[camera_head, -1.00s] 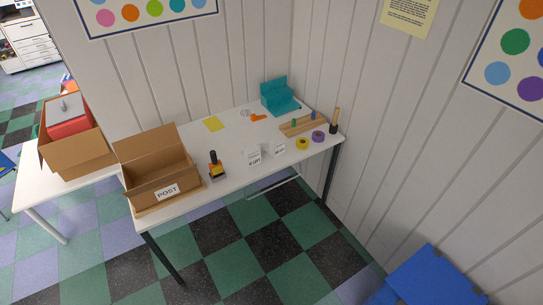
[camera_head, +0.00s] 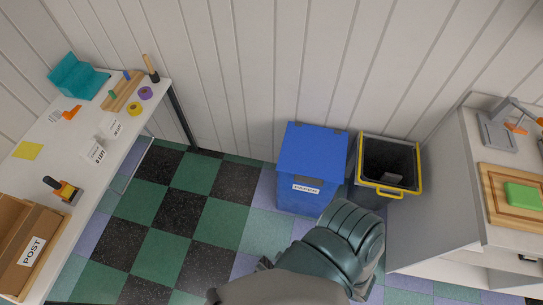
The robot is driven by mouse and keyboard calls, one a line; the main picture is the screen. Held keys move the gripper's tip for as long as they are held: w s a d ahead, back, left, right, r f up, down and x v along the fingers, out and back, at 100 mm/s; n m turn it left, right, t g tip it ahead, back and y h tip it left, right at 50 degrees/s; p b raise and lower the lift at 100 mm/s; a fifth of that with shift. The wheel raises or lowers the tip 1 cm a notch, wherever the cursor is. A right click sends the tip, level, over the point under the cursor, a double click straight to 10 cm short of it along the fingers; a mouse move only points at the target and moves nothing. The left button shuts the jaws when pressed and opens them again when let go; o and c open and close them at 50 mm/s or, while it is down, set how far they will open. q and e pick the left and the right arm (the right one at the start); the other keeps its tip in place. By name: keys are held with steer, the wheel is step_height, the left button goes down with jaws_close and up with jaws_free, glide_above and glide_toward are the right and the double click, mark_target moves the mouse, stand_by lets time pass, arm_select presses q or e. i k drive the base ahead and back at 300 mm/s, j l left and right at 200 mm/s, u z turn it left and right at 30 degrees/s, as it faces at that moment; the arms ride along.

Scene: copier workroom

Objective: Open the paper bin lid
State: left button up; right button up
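The blue bin (camera_head: 298,202) stands on the floor against the wall, near the middle of the head view. Its flat blue lid (camera_head: 312,150) is down and covers the top. A small white label with dark print is on its front; the print is too small to read surely. One of my arms reaches in from the bottom edge, just in front of the bin, and hides part of its lower right.
A grey bin with a yellow rim (camera_head: 384,190) stands open to the right, close beside the blue bin. A counter with a cutting board (camera_head: 509,194) is at the right. A white table (camera_head: 98,178) with a cardboard box (camera_head: 17,258) is at the left. Checkered floor between is clear.

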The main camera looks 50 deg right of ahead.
mark_target(314, 155)
steer(key=z, duration=2)
